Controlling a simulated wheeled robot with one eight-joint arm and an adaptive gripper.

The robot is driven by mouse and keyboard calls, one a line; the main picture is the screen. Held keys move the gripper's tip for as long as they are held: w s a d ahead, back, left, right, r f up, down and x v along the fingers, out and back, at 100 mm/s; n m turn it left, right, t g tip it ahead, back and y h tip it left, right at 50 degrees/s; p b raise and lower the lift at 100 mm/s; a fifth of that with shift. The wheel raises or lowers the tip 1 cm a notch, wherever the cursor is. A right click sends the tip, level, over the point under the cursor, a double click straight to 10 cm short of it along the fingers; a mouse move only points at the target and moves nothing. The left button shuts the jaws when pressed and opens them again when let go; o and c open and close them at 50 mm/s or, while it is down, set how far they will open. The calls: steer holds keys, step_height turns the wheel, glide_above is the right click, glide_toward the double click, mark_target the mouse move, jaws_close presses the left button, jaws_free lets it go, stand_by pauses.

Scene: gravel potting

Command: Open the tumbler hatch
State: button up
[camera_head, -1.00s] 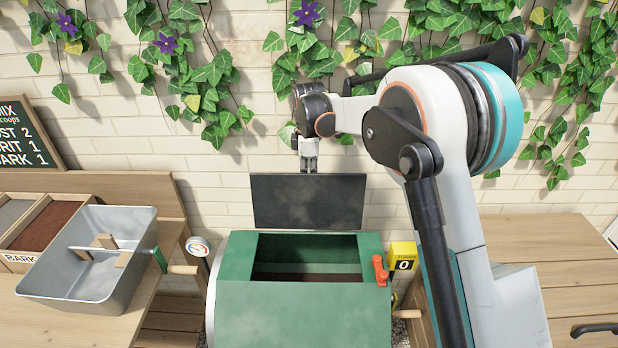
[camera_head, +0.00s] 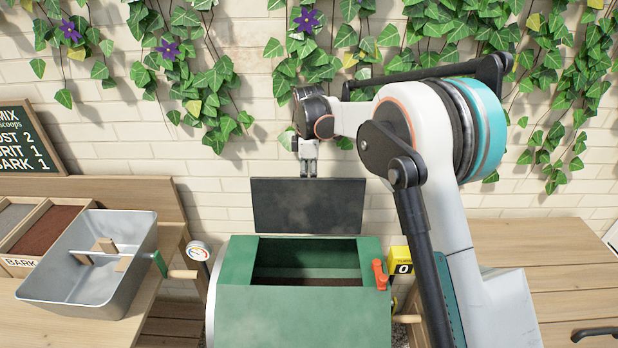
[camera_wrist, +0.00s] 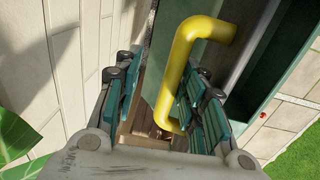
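The green tumbler (camera_head: 300,300) stands in the middle of the head view. Its hatch lid (camera_head: 308,207), a dark flat panel, stands upright behind the opening (camera_head: 306,262), which shows dark material inside. My gripper (camera_head: 309,173) points down at the top edge of the lid. In the wrist view, the yellow hatch handle (camera_wrist: 185,65) passes between the teal finger pads of my gripper (camera_wrist: 165,105). The pads are apart, with a gap on the left of the handle. The handle lies close to the right pads; I cannot tell if they touch.
A red lever (camera_head: 379,274) and a yellow counter (camera_head: 400,262) reading 0 are at the tumbler's right. A grey metal bin (camera_head: 60,295) stands on the left bench near the bark crate (camera_head: 20,262). A brick wall with ivy stands close behind. The right bench (camera_head: 540,260) is mostly clear.

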steer(key=shift+w+d+f, duration=0.2)
steer(key=shift+w+f, duration=0.1)
steer(key=shift+f, duration=0.45)
steer(key=shift+o, duration=0.3)
steer(key=r, duration=0.5)
steer(key=shift+w+a, duration=0.2)
steer(key=shift+w, duration=0.2)
steer(key=r, duration=0.2)
steer(key=s+r, duration=0.1)
steer(key=r, duration=0.2)
steer(key=s+r, duration=0.1)
steer(key=r, duration=0.2)
steer(key=shift+s+d+r, duration=0.1)
steer(key=shift+r, duration=0.05)
steer(key=shift+c, duration=0.3)
steer(key=shift+r, duration=0.1)
